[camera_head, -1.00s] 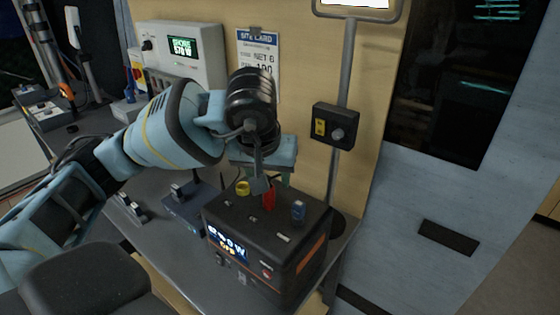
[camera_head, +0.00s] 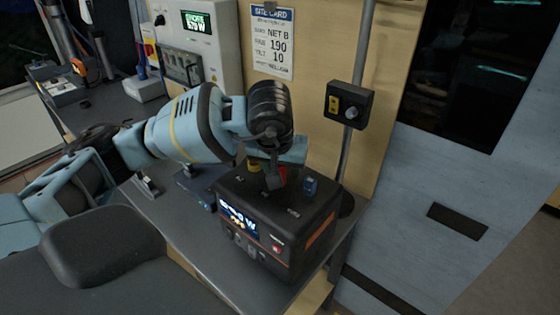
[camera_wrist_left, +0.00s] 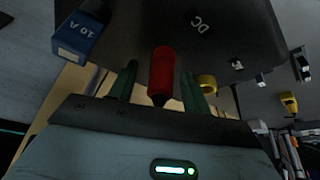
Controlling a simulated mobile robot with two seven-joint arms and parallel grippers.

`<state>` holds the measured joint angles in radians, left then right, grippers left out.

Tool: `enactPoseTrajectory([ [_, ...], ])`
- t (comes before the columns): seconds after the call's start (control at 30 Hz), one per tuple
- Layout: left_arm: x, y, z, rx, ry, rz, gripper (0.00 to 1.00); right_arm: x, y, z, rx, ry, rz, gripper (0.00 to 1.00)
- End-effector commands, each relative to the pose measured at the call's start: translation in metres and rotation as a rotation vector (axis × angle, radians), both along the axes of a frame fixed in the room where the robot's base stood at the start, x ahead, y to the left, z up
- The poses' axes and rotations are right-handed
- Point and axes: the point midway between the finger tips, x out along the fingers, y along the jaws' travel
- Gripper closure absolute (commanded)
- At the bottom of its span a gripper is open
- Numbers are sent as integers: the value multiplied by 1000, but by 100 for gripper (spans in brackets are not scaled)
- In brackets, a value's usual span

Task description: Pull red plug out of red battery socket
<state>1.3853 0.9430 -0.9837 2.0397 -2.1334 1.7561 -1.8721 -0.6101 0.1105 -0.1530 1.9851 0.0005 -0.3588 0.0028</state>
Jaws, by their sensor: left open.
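The black battery box (camera_head: 262,222) stands on the table with a lit display on its front. The red plug (camera_wrist_left: 162,72) stands on the battery's top face and shows between my green fingers in the left wrist view. In the head view only a sliver of it shows beside my fingers. My left gripper (camera_wrist_left: 158,86) is open, one finger on each side of the red plug, with gaps visible. In the head view the left gripper (camera_head: 277,176) is over the battery top. The socket itself is hidden. My right gripper is not in view.
A pole with a black switch box (camera_head: 349,104) rises behind the battery. A wall panel (camera_head: 193,45) is at the back left.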

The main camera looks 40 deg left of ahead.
Motion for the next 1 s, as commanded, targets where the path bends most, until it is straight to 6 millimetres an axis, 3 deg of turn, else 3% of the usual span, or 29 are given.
enactPoseTrajectory([
  [0.27,0,0,-1,0,0,-1,51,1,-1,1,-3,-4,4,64],
  [0.63,0,0,-1,0,1,0,99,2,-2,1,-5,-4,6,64],
  [0.67,0,0,-1,0,1,0,80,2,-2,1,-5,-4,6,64],
  [0.8,0,0,-1,0,0,0,98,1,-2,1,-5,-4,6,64],
  [1.0,1,0,0,-1,0,0,100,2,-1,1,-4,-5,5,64],
])
